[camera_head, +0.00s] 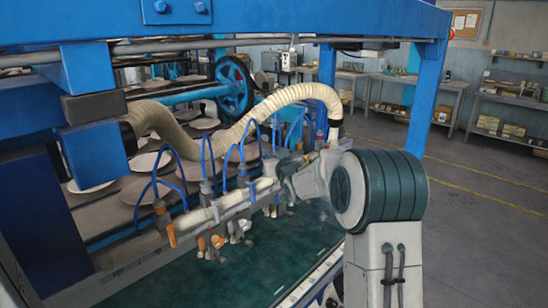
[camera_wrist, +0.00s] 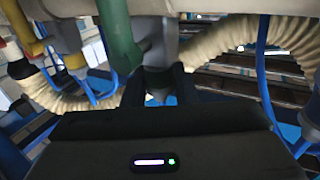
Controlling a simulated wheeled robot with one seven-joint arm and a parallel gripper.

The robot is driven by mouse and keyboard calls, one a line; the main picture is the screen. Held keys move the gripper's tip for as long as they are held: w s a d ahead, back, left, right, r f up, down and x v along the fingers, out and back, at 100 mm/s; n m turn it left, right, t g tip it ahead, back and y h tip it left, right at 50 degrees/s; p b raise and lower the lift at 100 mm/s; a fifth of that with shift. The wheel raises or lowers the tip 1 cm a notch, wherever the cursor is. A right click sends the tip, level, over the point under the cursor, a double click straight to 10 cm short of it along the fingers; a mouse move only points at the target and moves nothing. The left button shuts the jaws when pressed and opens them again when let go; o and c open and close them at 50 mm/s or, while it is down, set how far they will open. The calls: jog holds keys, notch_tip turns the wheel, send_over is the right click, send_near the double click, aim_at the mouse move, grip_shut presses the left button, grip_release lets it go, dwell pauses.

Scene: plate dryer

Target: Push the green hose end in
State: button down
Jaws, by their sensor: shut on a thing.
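My gripper (camera_wrist: 159,92) shows at the centre of the wrist view, with its two dark fingers pointing up. The fingers are shut on a dark, greenish fitting (camera_wrist: 158,95) under a grey, tapering body (camera_wrist: 158,78). It is too dark to tell whether this fitting is the green hose end, or how deep it sits. In the head view, my gripper is hidden among the fittings of the spray bar (camera_head: 225,207).
Thin blue hoses (camera_head: 150,172) loop above the bar. A ribbed cream duct (camera_head: 300,92) arches over it and also passes behind the fingers (camera_wrist: 220,48). A blue frame post (camera_head: 428,95) stands behind my arm. Open floor (camera_head: 480,210) lies to the right.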

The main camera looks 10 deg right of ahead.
jog(key=shift+f, duration=0.35)
jog(key=c, duration=1.2)
grip_release()
jog(key=shift+r, duration=0.1)
jog(key=s+b, duration=0.1)
jog(key=s, duration=0.3)
jog(key=s+d+b, duration=0.1)
jog(key=s, duration=0.4)
jog(key=s+d+b, duration=0.1)
jog(key=s+b, duration=0.1)
jog(key=s, duration=0.2)
jog(key=shift+s+d, duration=0.1)
jog(key=shift+s, duration=0.25)
